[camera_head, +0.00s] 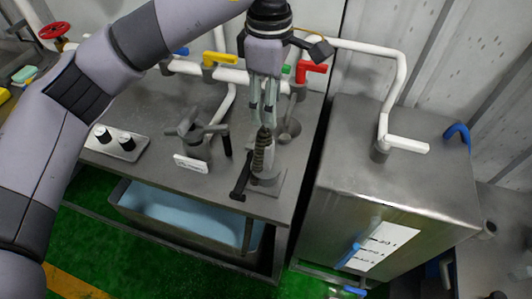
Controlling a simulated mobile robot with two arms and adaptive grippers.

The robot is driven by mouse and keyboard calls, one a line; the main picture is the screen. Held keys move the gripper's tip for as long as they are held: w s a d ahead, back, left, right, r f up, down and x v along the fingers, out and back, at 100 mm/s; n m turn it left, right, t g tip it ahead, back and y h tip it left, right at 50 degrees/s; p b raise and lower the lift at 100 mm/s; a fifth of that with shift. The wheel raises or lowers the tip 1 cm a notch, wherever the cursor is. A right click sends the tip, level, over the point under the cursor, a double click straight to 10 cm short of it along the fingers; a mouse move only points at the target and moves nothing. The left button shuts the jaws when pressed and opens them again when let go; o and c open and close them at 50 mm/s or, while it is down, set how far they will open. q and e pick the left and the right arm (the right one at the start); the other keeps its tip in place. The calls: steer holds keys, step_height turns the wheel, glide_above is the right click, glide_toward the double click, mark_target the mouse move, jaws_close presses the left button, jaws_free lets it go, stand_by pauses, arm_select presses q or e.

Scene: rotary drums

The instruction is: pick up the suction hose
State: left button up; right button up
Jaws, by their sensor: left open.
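A dark ribbed piece (259,152), which looks like the suction hose, stands upright on a small square plate on the grey metal bench (217,205). A black handle-like part slants down to the left beside it. My left gripper (263,107) points straight down just above its top end. The fingers are open, with nothing seen held between them. I cannot tell whether the fingertips touch the piece. My right gripper is not in view.
A valve with a grey handle (190,128) stands left of the ribbed piece. Pipes with yellow (217,60) and red (312,68) valve handles run behind. A steel tank (345,155) stands to the right across a narrow gap. A blue-filled basin (180,207) sits below.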

mark_target(268, 140)
arm_select(q)
step_height(268, 140, down, 11)
steer(key=p, duration=0.4)
steer(key=shift+a+f, duration=0.1)
steer(key=shift+f, duration=0.1)
steer(key=shift+s+f+p, duration=0.15)
steer(key=shift+f+p, duration=0.35)
steer(key=f+p, duration=0.2)
steer(key=f, duration=0.1)
steer(key=shift+s+a+f, duration=0.1)
steer(key=shift+a+f, duration=0.1)
steer(key=shift+f, duration=0.6)
steer(key=c, duration=0.9)
jaws_close()
